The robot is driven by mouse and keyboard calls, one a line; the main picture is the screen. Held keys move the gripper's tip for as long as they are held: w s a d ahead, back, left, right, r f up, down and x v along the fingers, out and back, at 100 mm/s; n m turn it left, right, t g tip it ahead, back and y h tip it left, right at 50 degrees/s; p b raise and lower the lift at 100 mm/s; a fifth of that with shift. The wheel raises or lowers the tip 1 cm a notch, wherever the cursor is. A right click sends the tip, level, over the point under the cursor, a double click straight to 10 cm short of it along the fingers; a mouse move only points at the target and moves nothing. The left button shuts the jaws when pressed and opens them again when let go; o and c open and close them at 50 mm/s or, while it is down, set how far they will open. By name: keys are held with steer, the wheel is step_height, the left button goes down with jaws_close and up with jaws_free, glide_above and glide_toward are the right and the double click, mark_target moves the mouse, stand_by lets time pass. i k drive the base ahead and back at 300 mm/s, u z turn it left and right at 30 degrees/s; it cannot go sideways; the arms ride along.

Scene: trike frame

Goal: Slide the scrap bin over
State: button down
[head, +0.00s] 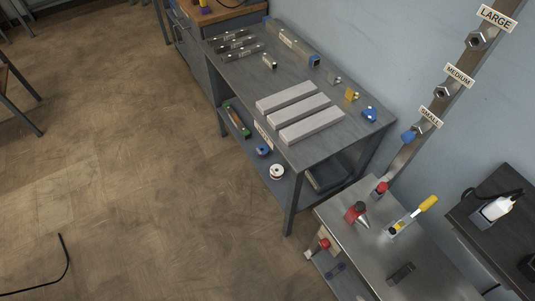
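I cannot make out a thing that is clearly the scrap bin in the head view. A dark open-topped box (325,178) sits on the lower shelf of the grey table, partly hidden by the table top; I cannot tell whether it is the bin. My gripper is not in view.
The grey table (228,72) holds pale blocks (300,112) and several small parts. A metal bench (363,263) with red-topped tools and a yellow-handled clamp (412,214) stands at lower right. A thin black bent bar (67,262) shows at lower left. The brown floor (130,150) is largely clear.

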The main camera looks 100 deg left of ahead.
mark_target(329, 173)
steer(key=u, duration=4.15)
steer(key=i, duration=1.65)
